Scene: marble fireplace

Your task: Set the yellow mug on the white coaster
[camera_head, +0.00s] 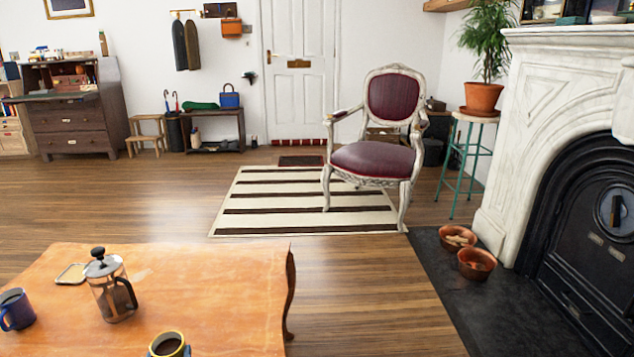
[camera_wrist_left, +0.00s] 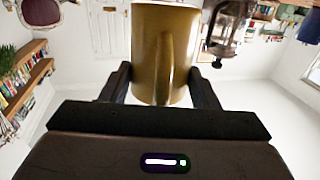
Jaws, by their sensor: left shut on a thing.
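The yellow mug (camera_head: 168,346) shows at the bottom edge of the head view, cut off by the frame, with dark contents inside its rim. In the left wrist view the yellow mug (camera_wrist_left: 163,50) fills the space between the fingers of my left gripper (camera_wrist_left: 160,84), which is shut on it. The mug's handle faces the wrist camera. A small pale square coaster (camera_head: 71,274) lies on the wooden table, behind and left of the mug and apart from it. I cannot tell whether the mug touches the table. My right gripper is not in view.
A French press (camera_head: 112,290) stands on the table (camera_head: 220,280) between the mug and the coaster, close to the coaster. A dark blue mug (camera_head: 15,310) stands at the left edge. The table's right part is clear. A chair (camera_head: 375,155) stands beyond.

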